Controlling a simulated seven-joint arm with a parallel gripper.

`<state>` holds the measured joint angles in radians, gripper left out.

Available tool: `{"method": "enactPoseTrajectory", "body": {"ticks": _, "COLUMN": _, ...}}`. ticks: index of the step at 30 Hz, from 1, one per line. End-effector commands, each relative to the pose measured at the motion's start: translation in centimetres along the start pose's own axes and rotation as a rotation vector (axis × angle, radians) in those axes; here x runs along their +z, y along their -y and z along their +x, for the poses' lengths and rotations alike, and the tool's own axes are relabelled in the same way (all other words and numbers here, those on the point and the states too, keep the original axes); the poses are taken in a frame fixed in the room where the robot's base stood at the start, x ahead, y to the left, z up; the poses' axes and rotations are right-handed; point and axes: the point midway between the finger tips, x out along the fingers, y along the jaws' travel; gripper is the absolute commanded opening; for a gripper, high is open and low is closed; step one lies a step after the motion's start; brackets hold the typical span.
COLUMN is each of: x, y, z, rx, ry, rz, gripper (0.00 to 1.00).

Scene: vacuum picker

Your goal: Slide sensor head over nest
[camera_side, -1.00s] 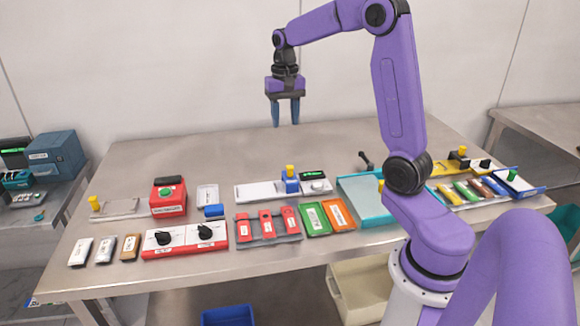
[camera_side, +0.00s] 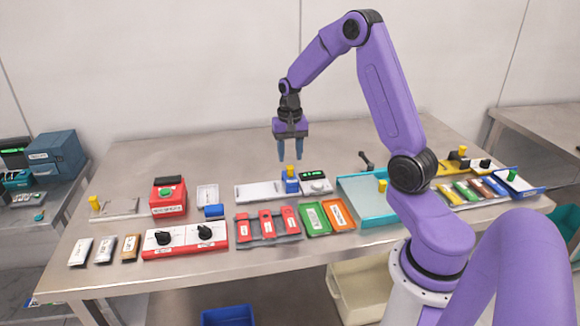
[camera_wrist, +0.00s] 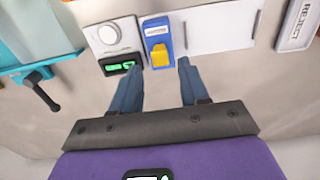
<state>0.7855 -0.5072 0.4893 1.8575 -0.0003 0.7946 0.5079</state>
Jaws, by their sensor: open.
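The sensor head is a blue block (camera_side: 292,185) with a yellow knob (camera_side: 291,171) on top, standing on a long pale rail plate (camera_side: 258,191) at the table's middle. The wrist view shows the blue block (camera_wrist: 156,33) and the yellow knob (camera_wrist: 160,55) too. Beside it is a white unit (camera_side: 316,187) with a lit green display and a round disc (camera_wrist: 107,34), which may be the nest. My gripper (camera_side: 291,157) is open and empty, pointing down above and slightly behind the knob. In the wrist view its blue fingers (camera_wrist: 156,75) are apart, one toward each side of the knob.
A teal tray (camera_side: 370,205) with a dark lever (camera_side: 366,160) lies to the right. Red blocks (camera_side: 267,222) and green and orange trays (camera_side: 314,219) lie in front. A red button box (camera_side: 168,197) stands left. The table's back strip is clear.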

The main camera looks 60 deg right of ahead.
Motion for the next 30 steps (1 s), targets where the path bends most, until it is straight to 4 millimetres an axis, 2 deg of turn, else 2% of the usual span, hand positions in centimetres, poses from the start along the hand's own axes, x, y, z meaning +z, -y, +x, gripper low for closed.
{"method": "enactPoseTrajectory", "body": {"ticks": 3, "x": 0.1, "y": -0.1, "z": 2.1, "rx": 0.002, "ry": 0.004, "rz": 0.0, "gripper": 0.45}}
{"method": "enactPoseTrajectory", "body": {"ticks": 9, "x": 0.0, "y": 0.0, "z": 4.3, "rx": 0.001, "ry": 0.002, "rz": -0.001, "gripper": 0.45}}
{"method": "enactPoseTrajectory", "body": {"ticks": 21, "x": 0.0, "y": 0.0, "z": 4.9, "rx": 0.0, "ry": -0.001, "rz": -0.001, "gripper": 0.45}}
{"method": "enactPoseTrajectory", "body": {"ticks": 23, "x": 0.0, "y": 0.0, "z": 4.9, "rx": 0.0, "ry": 0.0, "rz": -0.001, "gripper": 0.28}}
{"method": "enactPoseTrajectory", "body": {"ticks": 25, "x": 0.0, "y": 0.0, "z": 4.9, "rx": 0.0, "ry": 0.0, "rz": -0.001, "gripper": 0.06}}
{"method": "enactPoseTrajectory", "body": {"ticks": 26, "x": 0.0, "y": 0.0, "z": 4.9, "rx": 0.0, "ry": 0.0, "rz": -0.001, "gripper": 0.0}}
{"method": "enactPoseTrajectory", "body": {"ticks": 30, "x": 0.0, "y": 0.0, "z": 4.9, "rx": 0.0, "ry": 0.0, "rz": -0.001, "gripper": 0.0}}
